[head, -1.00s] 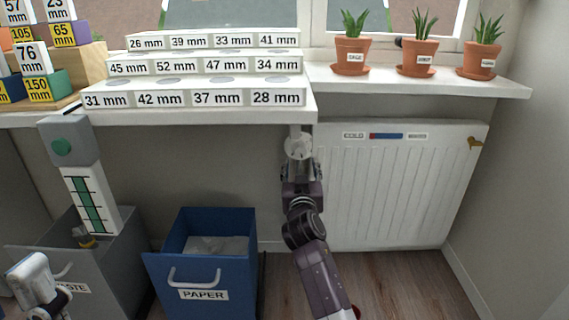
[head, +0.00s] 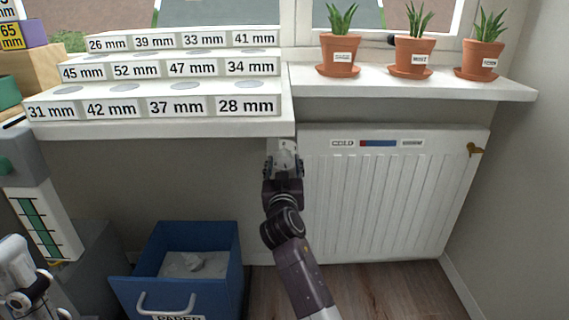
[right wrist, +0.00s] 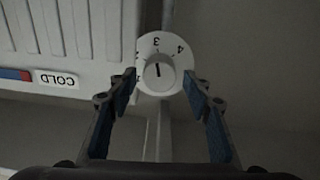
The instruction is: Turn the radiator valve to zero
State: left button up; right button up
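The radiator valve is a white round dial (right wrist: 150,48) with black numbers and a raised centre knob (right wrist: 158,72) bearing a dark mark. The right wrist view shows it upside down, with 3 and 4 readable near its rim. In the head view the valve (head: 286,147) is at the left end of the white radiator (head: 390,200), below the sill. My right gripper (right wrist: 161,82) is open, its two blue-padded fingers either side of the knob's near edge. No grip on it shows. My left gripper (head: 35,297) is at the lower left, partly cut off.
A white shelf edge (head: 170,128) overhangs just above my right gripper. Labelled stepped blocks (head: 150,108) stand on it. Potted plants (head: 413,55) stand on the sill. A blue paper bin (head: 190,245) stands below left. The floor (head: 390,285) before the radiator is clear.

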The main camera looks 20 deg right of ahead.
jog(key=c, duration=1)
